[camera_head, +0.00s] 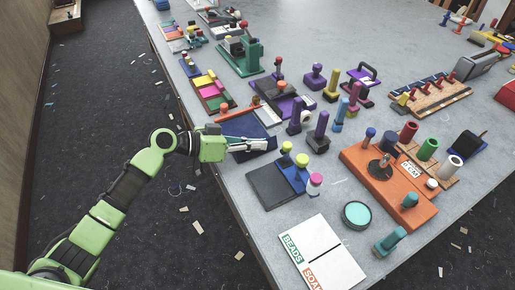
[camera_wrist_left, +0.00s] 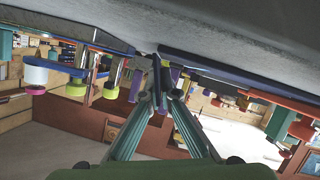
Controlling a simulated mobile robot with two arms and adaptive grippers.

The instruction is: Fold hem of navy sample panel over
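The navy sample panel (camera_head: 250,122) lies near the table's left edge, a flat dark blue piece. Part of it is hidden by my left gripper (camera_head: 268,142), which reaches in from the left across its near side. A dark blue strip shows just below the fingers; I cannot tell how it is folded. In the left wrist view the fingers (camera_wrist_left: 161,68) come together at their tips, close under the table surface and a dark blue edge (camera_wrist_left: 215,66). Whether the hem lies between the tips is not clear. My right gripper is not in view.
A black and blue block (camera_head: 272,185) with yellow-topped posts stands just nearer than the panel. Purple stamps (camera_head: 318,135) stand to the right, and a tray of coloured swatches (camera_head: 211,92) lies beyond. An orange block (camera_head: 385,190) sits further right. The far middle table is clear.

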